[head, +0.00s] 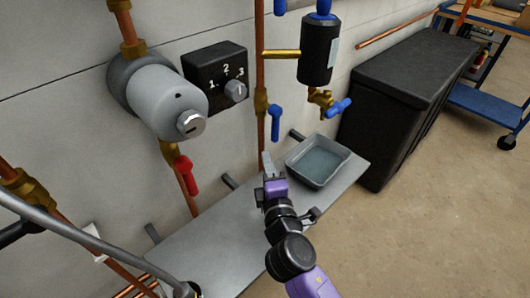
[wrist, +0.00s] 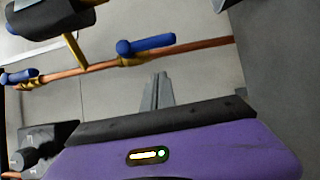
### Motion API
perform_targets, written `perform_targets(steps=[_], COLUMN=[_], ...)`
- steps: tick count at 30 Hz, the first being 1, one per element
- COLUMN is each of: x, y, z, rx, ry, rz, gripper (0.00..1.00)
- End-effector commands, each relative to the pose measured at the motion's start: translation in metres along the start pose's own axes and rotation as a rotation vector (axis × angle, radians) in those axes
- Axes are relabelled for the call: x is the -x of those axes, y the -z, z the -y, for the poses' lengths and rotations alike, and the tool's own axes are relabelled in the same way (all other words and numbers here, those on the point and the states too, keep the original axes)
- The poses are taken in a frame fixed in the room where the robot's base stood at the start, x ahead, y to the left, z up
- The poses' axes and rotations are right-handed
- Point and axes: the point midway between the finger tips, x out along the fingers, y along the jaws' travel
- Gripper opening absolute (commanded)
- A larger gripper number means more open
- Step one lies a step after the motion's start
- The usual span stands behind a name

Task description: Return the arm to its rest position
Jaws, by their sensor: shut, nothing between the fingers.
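My arm reaches up from the bottom of the head view, black and purple. My gripper (head: 266,162) is shut and empty, above the grey shelf (head: 215,240), just left of the grey tray (head: 318,163). In the wrist view, my gripper (wrist: 158,78) shows its two grey fingers together, pointing at the pale wall below a copper pipe (wrist: 195,48) with blue valve handles (wrist: 147,44). The fingers look apart from the pipe, though the exact gap is hard to judge.
A blue-handled valve (head: 276,120) hangs close above my gripper. A red-handled valve (head: 187,174), grey pump (head: 160,98) and dial box (head: 215,75) are on the left. A black cylinder (head: 319,50) is above the tray. A black chest (head: 405,95) stands right; floor at lower right is clear.

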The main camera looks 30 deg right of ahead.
Motion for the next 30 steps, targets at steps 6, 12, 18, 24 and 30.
perform_targets(steps=[6,12,18,24,30], x=[0.036,0.052,0.054,0.055,0.096], y=[0.001,0.001,0.001,0.019,0.033], z=[0.001,-0.001,-0.001,-0.012,-0.011], rx=[0.000,-0.001,-0.002,-0.158,-0.493], ry=[0.001,0.000,-0.001,-0.019,0.031], rz=[-0.002,-0.002,-0.002,-0.083,-0.231], gripper=[0.00,0.00,0.00,0.00,0.00])
